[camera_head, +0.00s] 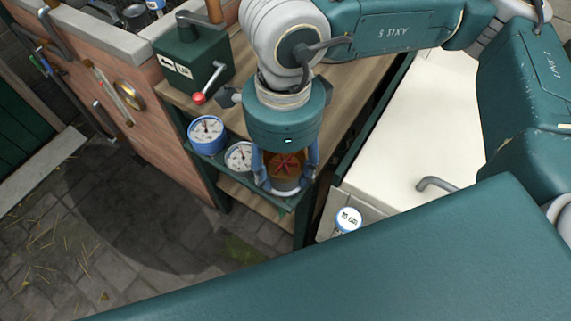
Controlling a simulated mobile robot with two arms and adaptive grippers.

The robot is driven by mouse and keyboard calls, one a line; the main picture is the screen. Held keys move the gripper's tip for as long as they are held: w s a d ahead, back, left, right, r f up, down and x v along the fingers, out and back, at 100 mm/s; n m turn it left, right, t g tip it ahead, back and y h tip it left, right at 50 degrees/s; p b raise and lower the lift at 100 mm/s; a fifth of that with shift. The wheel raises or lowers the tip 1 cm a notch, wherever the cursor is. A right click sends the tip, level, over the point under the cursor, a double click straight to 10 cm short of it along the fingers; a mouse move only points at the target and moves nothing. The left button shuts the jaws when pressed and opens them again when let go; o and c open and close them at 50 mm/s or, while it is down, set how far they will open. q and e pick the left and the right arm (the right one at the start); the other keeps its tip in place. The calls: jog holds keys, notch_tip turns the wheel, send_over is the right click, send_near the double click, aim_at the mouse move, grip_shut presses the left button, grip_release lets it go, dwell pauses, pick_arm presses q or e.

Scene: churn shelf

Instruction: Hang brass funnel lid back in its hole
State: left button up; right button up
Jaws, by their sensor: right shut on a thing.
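My right gripper (285,187) points down at the front of the wooden unit, its fingers shut around a brown-amber, brass-looking thing with a red star-shaped top (285,164). I cannot tell for sure whether this is the brass funnel lid, as the fingers and wrist hide part of it. It is at or just above the front end of the green shelf; contact is unclear. No funnel or lid hole can be clearly made out. My left gripper is not in view.
A blue-rimmed gauge (207,132) and a white-faced gauge (239,158) stand close left of the gripper. A dark green box (192,62) with a red-knobbed crank is behind. A cream counter (410,125) with a tap lies right. The paved floor (120,240) is clear.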

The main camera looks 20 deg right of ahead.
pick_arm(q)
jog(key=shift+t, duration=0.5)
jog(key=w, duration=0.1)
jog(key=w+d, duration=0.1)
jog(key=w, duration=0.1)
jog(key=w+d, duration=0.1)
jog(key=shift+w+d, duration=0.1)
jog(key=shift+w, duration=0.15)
pick_arm(e)
jog(key=shift+f, duration=0.45)
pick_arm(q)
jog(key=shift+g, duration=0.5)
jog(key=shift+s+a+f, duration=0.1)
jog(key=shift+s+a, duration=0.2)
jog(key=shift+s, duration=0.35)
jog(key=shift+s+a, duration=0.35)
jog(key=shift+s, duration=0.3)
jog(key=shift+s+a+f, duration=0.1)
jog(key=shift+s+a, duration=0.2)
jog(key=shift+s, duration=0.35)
pick_arm(e)
jog(key=shift+w+a, duration=0.1)
jog(key=shift+a, duration=0.05)
